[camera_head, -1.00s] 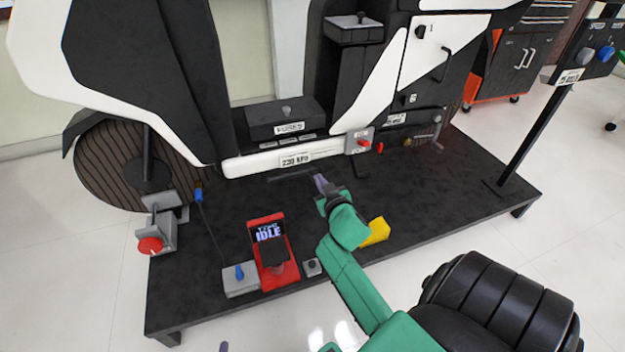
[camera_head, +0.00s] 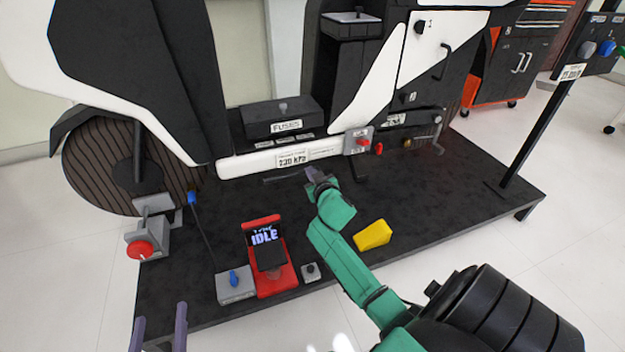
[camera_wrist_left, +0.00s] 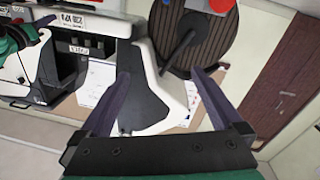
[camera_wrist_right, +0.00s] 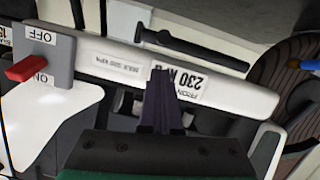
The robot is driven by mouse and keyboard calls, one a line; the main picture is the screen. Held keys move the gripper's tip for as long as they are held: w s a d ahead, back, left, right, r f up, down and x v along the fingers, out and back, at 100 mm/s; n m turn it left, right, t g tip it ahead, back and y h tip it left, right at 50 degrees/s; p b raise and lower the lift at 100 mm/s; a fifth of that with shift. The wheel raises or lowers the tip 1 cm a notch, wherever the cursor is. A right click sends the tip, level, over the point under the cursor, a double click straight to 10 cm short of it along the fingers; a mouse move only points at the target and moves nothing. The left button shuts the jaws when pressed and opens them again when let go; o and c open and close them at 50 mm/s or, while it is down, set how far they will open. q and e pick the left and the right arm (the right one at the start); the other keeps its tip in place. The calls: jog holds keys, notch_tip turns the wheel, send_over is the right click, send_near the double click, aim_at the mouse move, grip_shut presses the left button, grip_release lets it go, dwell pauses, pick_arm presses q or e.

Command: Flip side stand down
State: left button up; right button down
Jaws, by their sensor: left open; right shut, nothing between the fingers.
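A slim dark bar (camera_head: 285,179), which looks like the side stand, lies lengthwise below the white rail (camera_head: 232,166) of the motorcycle rig. It also shows as a black rod with a pivot end in the right wrist view (camera_wrist_right: 200,49). My right gripper (camera_head: 311,175) is shut and empty, close to the bar's right end; contact cannot be told. In the right wrist view its fingertips (camera_wrist_right: 163,74) overlap the rail's 230 kPa label (camera_wrist_right: 178,82). My left gripper (camera_head: 160,320) is open and empty at the lower left, apart from the rig; it also shows in the left wrist view (camera_wrist_left: 160,74).
A red stand with an IDLE screen (camera_head: 265,237), a grey box with a blue knob (camera_head: 235,286) and a yellow block (camera_head: 373,235) are around the platform's front. A red-handled ON/OFF switch (camera_head: 359,141) sits at the rail's right end. The platform's right side (camera_head: 460,185) is clear.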

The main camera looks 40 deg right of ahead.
jog(key=shift+d+f+b, duration=0.2)
jog(key=shift+f+b, duration=0.5)
jog(key=shift+f, duration=0.4)
pick_arm(q)
jog(key=w+a+r+t, duration=0.1)
jog(key=w+r+t, duration=0.1)
jog(key=r, duration=0.6)
jog(key=w+r+t+h, duration=0.1)
jog(key=w+r+t, duration=0.1)
jog(key=r, duration=0.6)
jog(key=shift+a+r+m+t+h, duration=0.3)
jog(key=shift+a+r+m+t, duration=0.1)
jog(key=shift+t, duration=0.3)
jog(key=shift+d+f, duration=0.1)
jog(key=shift+f, duration=0.05)
pick_arm(e)
jog(key=shift+f, duration=0.1)
